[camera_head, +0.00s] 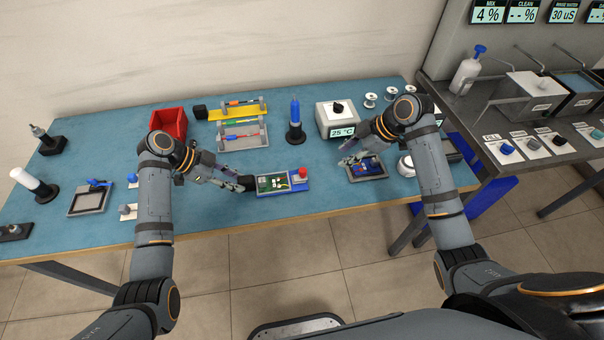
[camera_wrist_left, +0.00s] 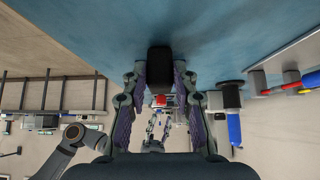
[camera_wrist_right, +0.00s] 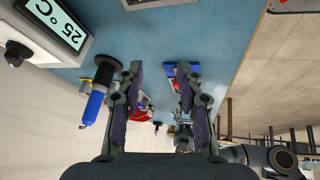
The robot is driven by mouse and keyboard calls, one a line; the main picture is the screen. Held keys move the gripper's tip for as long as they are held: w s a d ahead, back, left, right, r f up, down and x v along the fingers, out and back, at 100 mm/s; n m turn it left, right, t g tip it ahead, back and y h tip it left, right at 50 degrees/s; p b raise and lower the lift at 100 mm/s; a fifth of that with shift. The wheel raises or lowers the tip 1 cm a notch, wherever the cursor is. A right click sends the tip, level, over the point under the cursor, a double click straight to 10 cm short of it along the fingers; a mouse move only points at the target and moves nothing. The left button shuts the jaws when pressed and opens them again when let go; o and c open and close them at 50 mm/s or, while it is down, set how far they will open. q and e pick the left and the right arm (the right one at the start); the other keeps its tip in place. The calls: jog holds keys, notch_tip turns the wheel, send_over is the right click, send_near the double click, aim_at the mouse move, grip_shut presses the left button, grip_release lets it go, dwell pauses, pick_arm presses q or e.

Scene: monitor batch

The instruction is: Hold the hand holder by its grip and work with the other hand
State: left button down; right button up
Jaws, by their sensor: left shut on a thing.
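The hand holder (camera_head: 275,183) lies at the table's front edge, with a green circuit board, a blue end and a red knob. Its black grip (camera_head: 246,183) points left; it also shows in the left wrist view (camera_wrist_left: 160,66). My left gripper (camera_head: 240,184) is shut on this grip, with one finger on each side. My right gripper (camera_head: 345,152) is open and empty, above the far left part of a dark tray (camera_head: 381,176) holding small blue parts. In the right wrist view its fingers (camera_wrist_right: 160,72) stand apart with nothing between them.
A display box reading 25 °C (camera_head: 341,131) is behind my right gripper. A red bin (camera_head: 168,122) and grey rack (camera_head: 243,143) stand farther back. Table between holder and dark tray is clear.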

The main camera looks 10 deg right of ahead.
jog(key=g+y, duration=0.1)
send_near(305, 170)
jog(key=f, duration=0.2)
jog(key=shift+w+a+r+x, duration=0.1)
jog(key=shift+a+x, duration=0.05)
jog(key=shift+x, duration=1.1)
jog(key=shift+w+a+r+x, duration=0.1)
jog(key=shift+x, duration=1.2)
jog(key=shift+a+r+x, duration=0.1)
jog(key=shift+a+x, duration=0.05)
jog(key=shift+x, duration=1.1)
jog(key=shift+c, duration=0.4)
grip_shut()
